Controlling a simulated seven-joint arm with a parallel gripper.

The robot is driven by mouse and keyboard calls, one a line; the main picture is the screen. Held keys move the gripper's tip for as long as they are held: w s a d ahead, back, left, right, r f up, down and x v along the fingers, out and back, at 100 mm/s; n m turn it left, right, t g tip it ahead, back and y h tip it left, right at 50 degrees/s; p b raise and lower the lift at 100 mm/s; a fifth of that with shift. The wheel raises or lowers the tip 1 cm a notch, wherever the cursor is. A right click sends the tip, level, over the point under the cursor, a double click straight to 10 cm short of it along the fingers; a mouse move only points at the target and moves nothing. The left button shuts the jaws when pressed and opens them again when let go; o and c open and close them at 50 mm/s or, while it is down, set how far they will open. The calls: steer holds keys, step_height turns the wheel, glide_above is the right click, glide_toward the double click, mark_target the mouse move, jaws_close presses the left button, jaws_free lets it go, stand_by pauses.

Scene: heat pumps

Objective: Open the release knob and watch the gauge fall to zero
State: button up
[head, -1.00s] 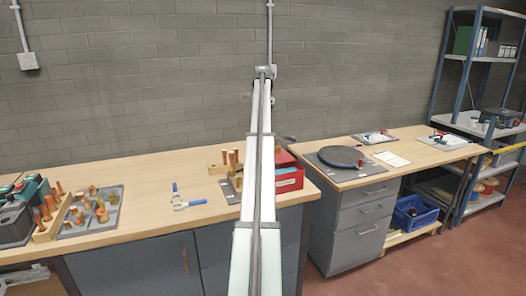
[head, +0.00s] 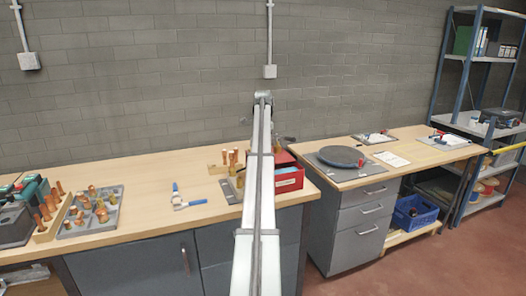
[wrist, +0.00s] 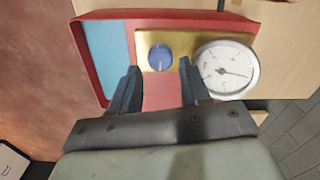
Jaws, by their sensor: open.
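The release knob (wrist: 160,57) is a blue round knob with a pale mark, on a brass plate (wrist: 184,38) in the wrist view. A round white gauge (wrist: 226,68) sits to its right; its needle points to the right, and its figures are too small to read. Both are on a red box (wrist: 90,70), which also shows in the head view (head: 290,176) behind my arm. My gripper (wrist: 160,78) is open, its two dark fingers reaching toward the knob, one tip to either side and a little below it in the picture. Nothing is between them.
In the head view, copper fittings on a grey tray (head: 117,206) and a blue-handled tool (head: 190,204) lie left on the bench. A round dark disc (head: 341,155) lies on the right bench. A gap separates the benches.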

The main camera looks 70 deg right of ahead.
steer(key=shift+f, duration=1.65)
steer(key=c, duration=0.8)
